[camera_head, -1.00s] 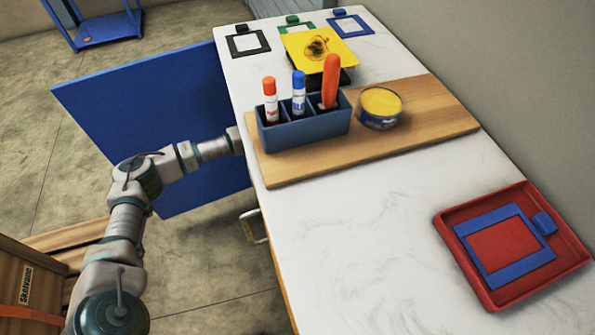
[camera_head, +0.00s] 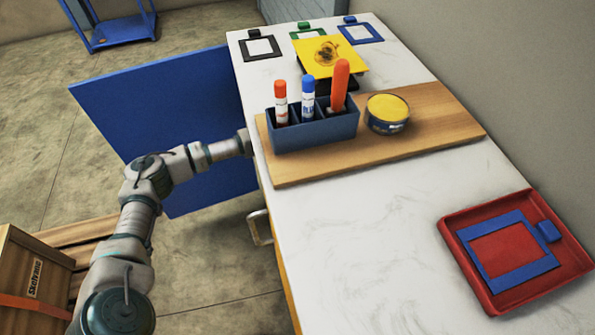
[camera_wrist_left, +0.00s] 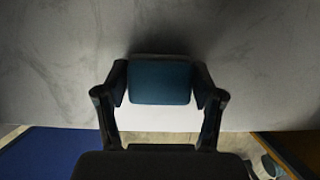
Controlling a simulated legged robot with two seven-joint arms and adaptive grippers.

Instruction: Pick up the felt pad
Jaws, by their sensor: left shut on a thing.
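A dark teal, pad-like block (camera_wrist_left: 162,78) shows in the left wrist view, and I take it to be the felt pad. My left gripper (camera_wrist_left: 161,88) is shut on it, with one finger at each side. In the head view my left arm reaches to the table's left edge, and the gripper and pad are hidden there behind the tabletop. My right gripper is in neither view.
The white marble table (camera_head: 350,235) has a wooden board (camera_head: 430,135) with a marker holder (camera_head: 315,130) and a yellow-topped tin (camera_head: 387,112). A red tray (camera_head: 453,232) lies front right. A blue panel (camera_head: 165,115) stands left, behind my arm.

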